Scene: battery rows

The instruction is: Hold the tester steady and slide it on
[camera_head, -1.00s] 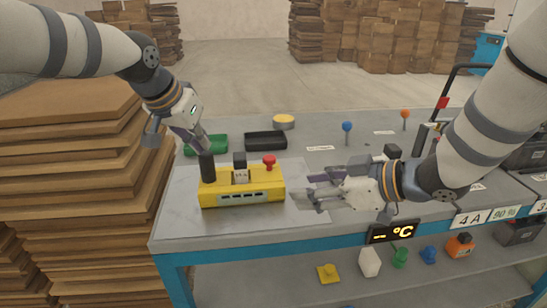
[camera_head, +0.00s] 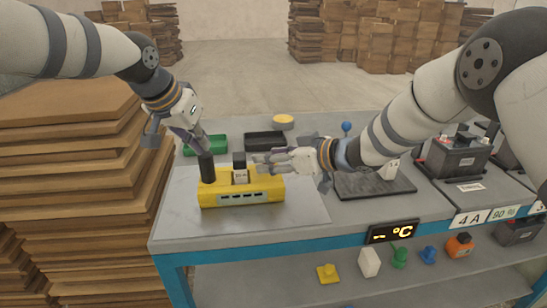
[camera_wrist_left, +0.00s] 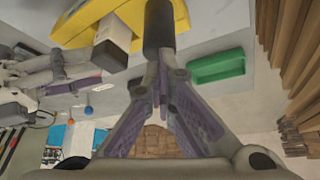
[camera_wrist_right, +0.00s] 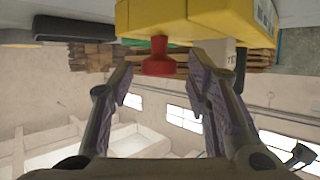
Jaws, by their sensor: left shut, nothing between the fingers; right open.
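The yellow tester (camera_head: 262,190) sits upright on a pale mat on the bench. It has a black post (camera_head: 206,168) at its left end and a black-topped white slider (camera_head: 240,174) in the middle. My left gripper (camera_head: 203,151) is shut and empty at the top of the black post; its fingers meet at the post's end in the left wrist view (camera_wrist_left: 161,72). My right gripper (camera_head: 258,163) is open at the tester's right end. The red knob (camera_wrist_right: 158,62) shows between its spread fingers in the right wrist view; the gripper hides it in the head view.
A green tray (camera_head: 215,143), a black tray (camera_head: 265,137) and a yellow-topped round tin (camera_head: 283,122) stand behind the tester. Black batteries (camera_head: 460,158) stand on the right. The mat (camera_head: 300,210) is clear in front and to the right. Stacked boards (camera_head: 70,140) stand beside the bench.

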